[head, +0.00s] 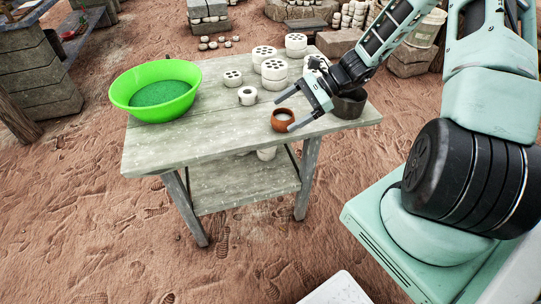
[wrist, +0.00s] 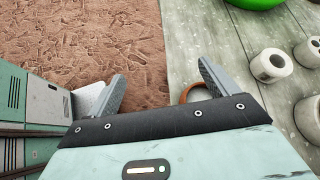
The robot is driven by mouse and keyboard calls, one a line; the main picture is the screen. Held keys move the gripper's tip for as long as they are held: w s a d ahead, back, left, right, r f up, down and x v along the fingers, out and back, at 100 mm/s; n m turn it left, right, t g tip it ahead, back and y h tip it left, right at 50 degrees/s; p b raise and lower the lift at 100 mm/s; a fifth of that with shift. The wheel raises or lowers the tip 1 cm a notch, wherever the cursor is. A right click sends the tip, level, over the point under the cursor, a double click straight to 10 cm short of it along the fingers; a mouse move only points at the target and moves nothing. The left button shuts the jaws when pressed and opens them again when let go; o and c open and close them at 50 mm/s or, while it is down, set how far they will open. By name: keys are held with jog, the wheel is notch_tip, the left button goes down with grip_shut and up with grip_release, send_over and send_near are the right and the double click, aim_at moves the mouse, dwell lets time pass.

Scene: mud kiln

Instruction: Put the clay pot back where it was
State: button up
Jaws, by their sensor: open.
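The small reddish-brown clay pot (head: 282,122) stands upright on the grey wooden table (head: 160,150), near its front edge. Something pale shows inside its mouth. My gripper (head: 285,114) is open, its two fingers spread, overlapping the pot's place in the head view. I cannot tell how far above or beside the pot they are. In the wrist view the orange rim of the pot (wrist: 185,92) shows just inside the right finger, which with the gripper body hides the rest. The gap between the fingers (wrist: 160,85) mostly shows bare ground past the table edge. Nothing is held.
A bright green basin (head: 120,92) stands at the table's left. A dark grey pot (head: 350,105) stands right, close to my arm. The front left tabletop is clear.

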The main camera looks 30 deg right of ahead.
jog(key=s+a+r+n+g+h, duration=0.2)
jog(key=s+a+r+n+g, duration=0.1)
jog(key=s+a+n, duration=0.4)
jog(key=s+a+r+n+g+h, duration=0.2)
jog(key=a+r+n+g, duration=0.15)
jog(key=a+n, duration=0.4)
jog(key=s+a+r+n+t+h, duration=0.1)
jog(key=s+a+r+n+h, duration=0.2)
jog(key=s+n, duration=0.3)
jog(key=s+a+r+n+t+h, duration=0.1)
jog(key=s+a+r+n+h, duration=0.2)
jog(key=s+a+n, duration=0.3)
jog(key=s+r, duration=0.1)
jog(key=s, duration=0.2)
jog(key=shift+n+t, duration=0.35)
jog(key=shift+s+a, duration=0.1)
notch_tip(320, 180, up, 5)
jog(key=p, duration=0.4)
jog(key=shift+p, duration=0.35)
